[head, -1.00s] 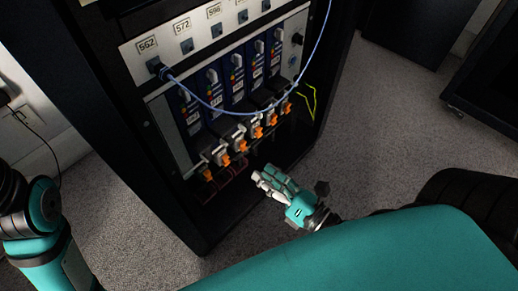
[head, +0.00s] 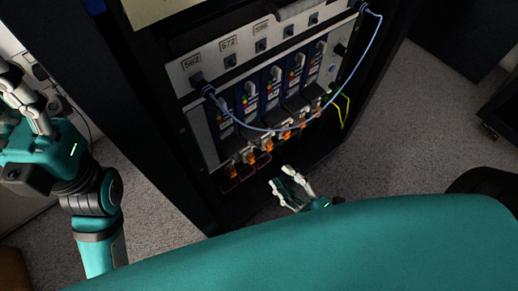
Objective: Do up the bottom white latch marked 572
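The black rack holds a row of dark blue modules (head: 249,98) under a panel with the label 572 (head: 228,44), second from the left. White latches (head: 248,148) and orange plugs (head: 250,159) line the modules' bottom ends; they are small and dark, so I cannot tell which latches are done up. My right gripper (head: 280,176) is low in front of the rack, fingers apart and empty, clear of the latches. My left gripper (head: 17,82) is raised at the left edge, beside the rack, fingers spread and empty.
A blue cable (head: 258,127) loops across the modules from the 562 socket to the upper right. A thin yellow-green wire (head: 344,110) hangs at the rack's right. Grey carpet (head: 395,148) is clear to the right. A dark cabinet (head: 503,107) stands at the far right.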

